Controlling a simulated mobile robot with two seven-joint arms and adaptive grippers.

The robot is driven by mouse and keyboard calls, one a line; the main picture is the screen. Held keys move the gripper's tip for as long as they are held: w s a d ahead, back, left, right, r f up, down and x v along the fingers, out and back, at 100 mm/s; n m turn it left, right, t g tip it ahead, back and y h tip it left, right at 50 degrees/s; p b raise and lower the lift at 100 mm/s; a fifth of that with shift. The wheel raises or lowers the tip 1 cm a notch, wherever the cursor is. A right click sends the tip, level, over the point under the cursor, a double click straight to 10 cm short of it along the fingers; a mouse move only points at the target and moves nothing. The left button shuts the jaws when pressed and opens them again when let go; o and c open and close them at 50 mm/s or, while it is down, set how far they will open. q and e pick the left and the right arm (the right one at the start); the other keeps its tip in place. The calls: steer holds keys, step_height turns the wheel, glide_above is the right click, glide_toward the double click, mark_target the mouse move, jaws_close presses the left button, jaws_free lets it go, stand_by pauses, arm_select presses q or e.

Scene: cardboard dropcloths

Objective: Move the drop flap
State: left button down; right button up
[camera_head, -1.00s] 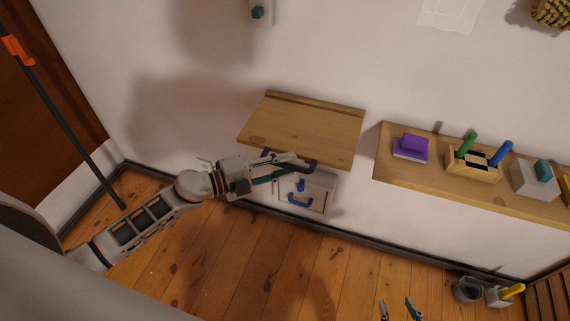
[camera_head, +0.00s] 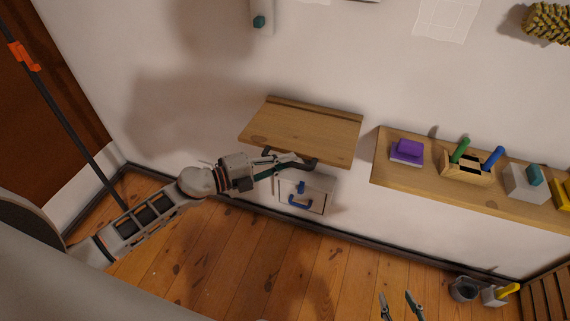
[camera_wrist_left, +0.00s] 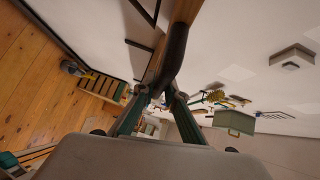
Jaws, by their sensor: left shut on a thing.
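The drop flap (camera_head: 305,130) is a wooden board on the wall, standing out from it with its top face showing in the head view. A dark bar handle (camera_head: 312,163) sits at its front edge. My left gripper (camera_head: 292,159) is shut on this handle, below the front edge. In the left wrist view the dark handle (camera_wrist_left: 174,52) runs between the fingertips of my left gripper (camera_wrist_left: 160,92). The flap's underside is hidden in the head view. My right gripper (camera_head: 401,303) shows only its two fingertips at the bottom edge, spread apart and empty.
A white box with a blue handle (camera_head: 303,199) is on the wall just below the flap. To the right a wooden shelf (camera_head: 430,187) carries a purple block (camera_head: 407,150), a wooden holder (camera_head: 467,172) and other items. A dark pot (camera_head: 464,289) stands on the floor at lower right.

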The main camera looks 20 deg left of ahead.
arm_select(q)
steer(key=shift+w+r, duration=0.1)
steer(key=shift+r, duration=0.3)
steer(key=c, duration=2)
jaws_free()
steer(key=shift+f, duration=0.1)
steer(key=shift+c, duration=0.2)
steer(key=v, duration=1.2)
steer(key=s+d+f+n+y, duration=0.2)
steer(key=s+f+n+y, duration=0.2)
steer(key=s+f+n, duration=0.3)
steer(key=s+d+f+n+y, duration=0.3)
steer(key=s+f+n+y, duration=0.2)
steer(key=f+n, duration=0.7)
steer(key=s+n, duration=0.2)
steer(key=shift+s+d+n+g, duration=0.2)
steer(key=shift+n+g, duration=0.1)
